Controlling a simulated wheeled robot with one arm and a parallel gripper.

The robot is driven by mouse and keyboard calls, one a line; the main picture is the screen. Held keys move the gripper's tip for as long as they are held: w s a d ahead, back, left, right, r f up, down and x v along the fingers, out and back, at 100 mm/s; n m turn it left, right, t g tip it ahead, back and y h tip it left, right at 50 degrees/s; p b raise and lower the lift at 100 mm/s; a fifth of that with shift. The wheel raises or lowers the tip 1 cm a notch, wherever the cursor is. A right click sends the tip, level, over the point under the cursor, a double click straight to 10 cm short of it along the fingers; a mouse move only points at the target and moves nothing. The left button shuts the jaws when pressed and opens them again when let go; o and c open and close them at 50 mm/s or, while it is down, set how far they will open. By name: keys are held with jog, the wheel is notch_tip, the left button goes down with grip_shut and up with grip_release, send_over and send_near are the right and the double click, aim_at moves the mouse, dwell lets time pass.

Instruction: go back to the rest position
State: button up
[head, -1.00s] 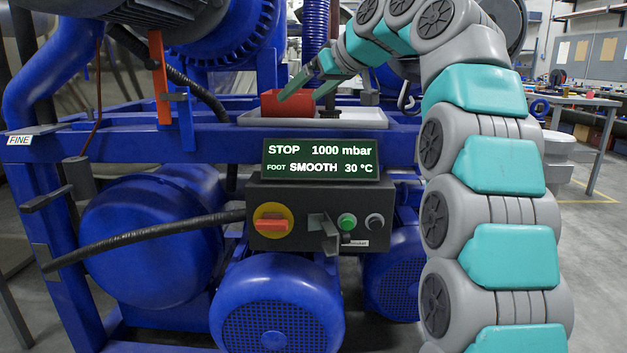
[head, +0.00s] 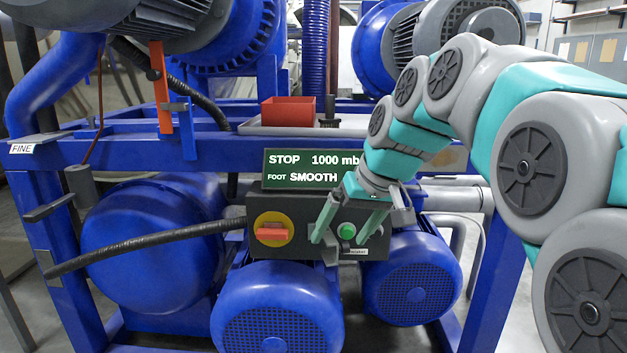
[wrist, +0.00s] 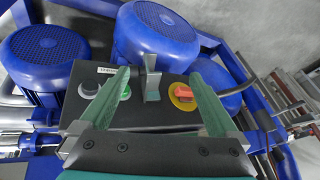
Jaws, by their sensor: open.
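My gripper (head: 341,232) is open in the head view, in front of the right part of the dark control box (head: 292,241). Its two green fingers are apart, with the green button (head: 347,231) showing between them. In the wrist view my gripper (wrist: 165,95) also shows open, with nothing held between the fingers. A grey lever on the box (wrist: 151,78) shows between the fingertips there. I cannot tell whether the fingers touch the box. Most of my arm fills the right side of the head view.
The display (head: 300,168) is partly covered by my arm. An orange-red switch (head: 272,232) and black hose (head: 140,243) lie left. Blue motors (head: 277,308) sit below.

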jog(key=s+d+f+m+g+h, duration=0.1)
jog(key=s+d+f+g, duration=0.1)
jog(key=s+f, duration=0.4)
jog(key=s+d+f+m+g+h+p, duration=0.1)
jog(key=s+d+f, duration=0.3)
jog(key=s, duration=1.1)
jog(key=s+d+f+m+g+h+p, duration=0.1)
jog(key=s+d+f+g, duration=0.1)
jog(key=s+f, duration=0.8)
jog(key=shift+s+d+f+g+h, duration=0.2)
jog(key=shift+s+d+g+h, duration=0.15)
jog(key=shift+d, duration=0.55)
jog(key=shift+w, duration=0.15)
